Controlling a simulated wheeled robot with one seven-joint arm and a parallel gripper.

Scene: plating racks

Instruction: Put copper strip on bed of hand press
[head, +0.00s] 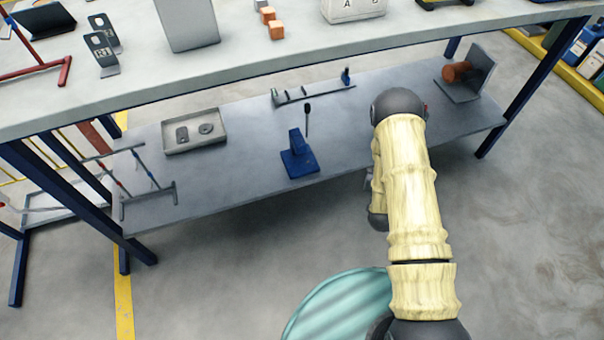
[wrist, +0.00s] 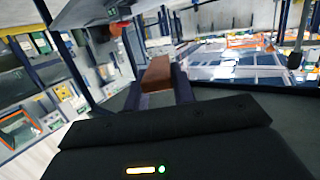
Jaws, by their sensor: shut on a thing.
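My gripper (wrist: 164,92) is shut on the copper strip (wrist: 157,72), a reddish-brown piece between the two fingers in the wrist view. In the head view my arm hides the fingers and the strip. The hand press (head: 300,160) is a small blue stand with a dark upright lever beside it, on the lower shelf near its front edge. My arm reaches down to the right of the press, apart from it. The bed of the press is too small to make out.
The lower shelf (head: 235,188) holds a tray (head: 168,149) with two dark pieces, a rail-like fixture (head: 315,94) behind the press, and a bracket with a copper-coloured cylinder (head: 457,72) at right. A small rack (head: 148,204) stands at left. The upper bench top (head: 235,62) overhangs the shelf.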

